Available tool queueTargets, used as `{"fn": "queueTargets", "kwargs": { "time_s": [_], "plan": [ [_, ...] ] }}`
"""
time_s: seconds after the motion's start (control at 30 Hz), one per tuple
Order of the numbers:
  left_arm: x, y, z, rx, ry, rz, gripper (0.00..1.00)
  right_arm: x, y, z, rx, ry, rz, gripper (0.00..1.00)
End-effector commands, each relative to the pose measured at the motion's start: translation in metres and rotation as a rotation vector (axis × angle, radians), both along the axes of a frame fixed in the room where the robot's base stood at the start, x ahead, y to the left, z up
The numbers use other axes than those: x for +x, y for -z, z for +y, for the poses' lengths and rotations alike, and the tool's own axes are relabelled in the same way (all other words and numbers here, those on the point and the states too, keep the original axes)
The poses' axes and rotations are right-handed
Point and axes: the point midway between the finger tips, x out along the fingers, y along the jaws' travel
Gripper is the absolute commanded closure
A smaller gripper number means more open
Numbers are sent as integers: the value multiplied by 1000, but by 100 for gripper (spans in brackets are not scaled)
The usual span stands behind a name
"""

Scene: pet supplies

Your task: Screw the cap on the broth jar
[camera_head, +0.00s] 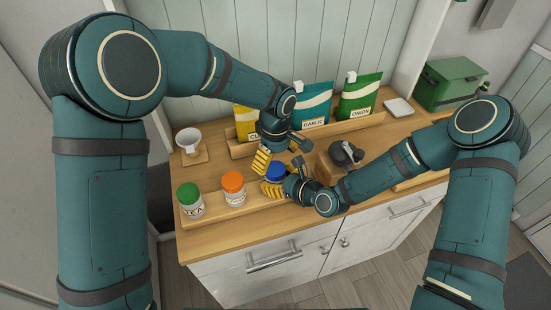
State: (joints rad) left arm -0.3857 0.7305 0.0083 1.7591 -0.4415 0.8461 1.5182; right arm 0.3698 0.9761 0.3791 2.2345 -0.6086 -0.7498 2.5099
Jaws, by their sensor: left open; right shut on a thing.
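A jar with a blue cap (275,171) stands at the right end of the row of jars. Its body is mostly hidden behind my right gripper, and its label cannot be read, so I cannot tell for sure that it is the broth jar. My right gripper (272,187) is shut on this blue-capped jar, low at its side. My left gripper (279,160) is open, pointing down just above and around the blue cap. I cannot tell whether its fingers touch the cap, or how tightly the cap sits.
An orange-capped jar (233,190) and a green-capped jar (190,201) stand left on the wooden rack (212,213). A white funnel (189,139) is behind them. Pouches, including a green one (360,95), line the back. A dark-lidded container (346,154) stands close right.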

Motion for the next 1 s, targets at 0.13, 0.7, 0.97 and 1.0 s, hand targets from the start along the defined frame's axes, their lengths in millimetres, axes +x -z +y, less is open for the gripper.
{"fn": "queueTargets", "kwargs": {
  "time_s": [0.13,0.7,0.97,1.0],
  "plan": [
    [-1,-11,0,-4,36,8,13,2,-2,1,3,1,-6,100],
    [1,-33,1,0,91,-6,13,2,-2,1,2,1,-7,100],
    [1,-21,1,0,90,-4,13,2,-2,1,2,1,-7,100],
    [0,-16,1,1,91,-1,13,2,-2,1,2,1,-7,100]
  ]
}}
